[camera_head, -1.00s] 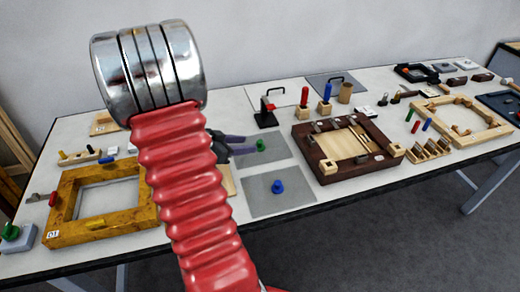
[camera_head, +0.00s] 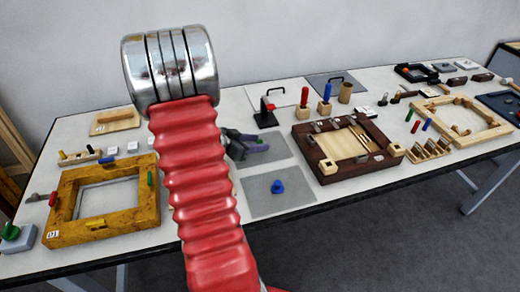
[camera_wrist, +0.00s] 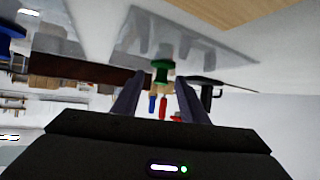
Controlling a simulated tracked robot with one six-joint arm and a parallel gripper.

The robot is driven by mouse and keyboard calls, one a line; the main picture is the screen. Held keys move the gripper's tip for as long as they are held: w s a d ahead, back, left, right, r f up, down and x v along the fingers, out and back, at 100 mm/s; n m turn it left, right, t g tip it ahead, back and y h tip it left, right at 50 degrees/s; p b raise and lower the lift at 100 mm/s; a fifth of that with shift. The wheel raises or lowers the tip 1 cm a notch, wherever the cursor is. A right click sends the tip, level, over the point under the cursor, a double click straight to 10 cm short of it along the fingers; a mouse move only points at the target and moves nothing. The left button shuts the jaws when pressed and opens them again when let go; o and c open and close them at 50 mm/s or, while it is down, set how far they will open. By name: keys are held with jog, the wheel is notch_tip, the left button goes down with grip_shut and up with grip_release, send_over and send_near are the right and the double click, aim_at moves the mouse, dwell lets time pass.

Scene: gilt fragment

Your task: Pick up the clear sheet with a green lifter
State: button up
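The clear sheet with the green lifter (camera_head: 283,150) lies flat on the table, behind the sheet with the blue lifter (camera_head: 255,204). Its green lifter (camera_wrist: 162,70) stands upright and shows between and beyond my fingertips in the wrist view. In the head view my gripper (camera_head: 247,144) is low over this sheet and hides most of the lifter. In the wrist view my gripper (camera_wrist: 159,80) has its two dark fingers apart, with the lifter seen in the gap. I cannot tell whether they touch it.
A gilt frame (camera_head: 67,210) lies on the left and a dark wooden frame (camera_head: 308,155) on the right. A red-handled stand (camera_head: 266,116) and blocks with red (camera_head: 304,97) and blue (camera_head: 327,92) handles stand behind. The blue lifter (camera_head: 278,187) stands close in front.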

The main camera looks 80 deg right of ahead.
jog(key=shift+c, duration=0.4)
grip_shut()
dwell(0.4)
